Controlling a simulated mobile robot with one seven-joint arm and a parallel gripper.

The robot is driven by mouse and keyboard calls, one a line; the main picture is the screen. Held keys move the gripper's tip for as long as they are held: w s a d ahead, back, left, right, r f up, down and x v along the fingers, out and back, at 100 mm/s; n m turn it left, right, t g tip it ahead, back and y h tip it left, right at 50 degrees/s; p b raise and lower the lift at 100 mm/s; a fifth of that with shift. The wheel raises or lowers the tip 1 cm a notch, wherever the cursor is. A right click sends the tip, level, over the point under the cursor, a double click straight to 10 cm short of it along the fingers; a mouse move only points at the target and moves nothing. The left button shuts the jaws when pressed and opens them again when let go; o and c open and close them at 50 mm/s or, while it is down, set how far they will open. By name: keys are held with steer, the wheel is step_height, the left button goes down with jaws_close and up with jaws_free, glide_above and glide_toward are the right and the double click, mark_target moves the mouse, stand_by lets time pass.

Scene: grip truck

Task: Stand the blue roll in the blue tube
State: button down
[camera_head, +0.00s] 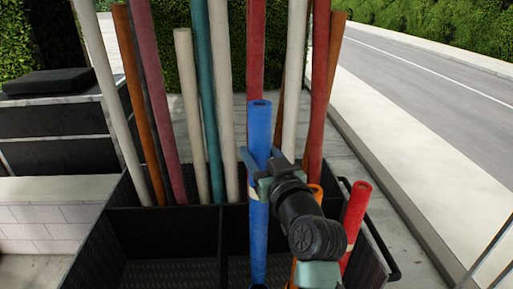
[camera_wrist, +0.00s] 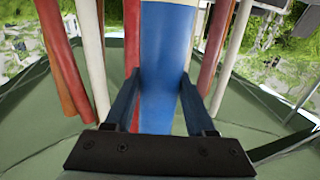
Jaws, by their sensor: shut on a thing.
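The blue roll (camera_head: 259,235) is a long, thin cylinder standing nearly upright over the front of the black cart bin (camera_head: 165,231). Its open top end faces up. My gripper (camera_head: 263,172) is shut on it above its middle. In the wrist view the roll (camera_wrist: 160,75) runs between the two fingers of my gripper (camera_wrist: 158,105), with a pale band at the top edge. The roll's lower end is near the bottom edge of the head view, and its contact there is unclear. I cannot make out a separate blue tube.
Several tall rolls stand behind, including a teal one (camera_head: 207,95) and white ones (camera_head: 222,90). A short red roll (camera_head: 354,215) stands at the right, and an orange one (camera_head: 316,190) is close to my wrist. A bin divider (camera_head: 222,240) lies left of the blue roll.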

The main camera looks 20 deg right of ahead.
steer(key=shift+s+f, duration=0.2)
steer(key=shift+s, duration=0.2)
steer(key=shift+f+b, duration=0.2)
steer(key=shift+b, duration=0.2)
steer(key=shift+w+f+b, duration=0.2)
steer(key=shift+f+b, duration=0.2)
steer(key=shift+f, duration=0.35)
steer(key=shift+s+f+b, duration=0.15)
steer(key=shift+f+b, duration=0.2)
steer(key=shift+f, duration=0.2)
steer(key=b, duration=0.6)
glide_above(262, 229)
steer(key=w, duration=0.2)
steer(key=shift+s+f, duration=0.2)
steer(key=shift+f, duration=4.95)
steer(key=shift+f+b, duration=3)
steer(key=shift+b, duration=0.65)
steer(key=shift+f+b, duration=0.35)
steer(key=shift+b, duration=0.3)
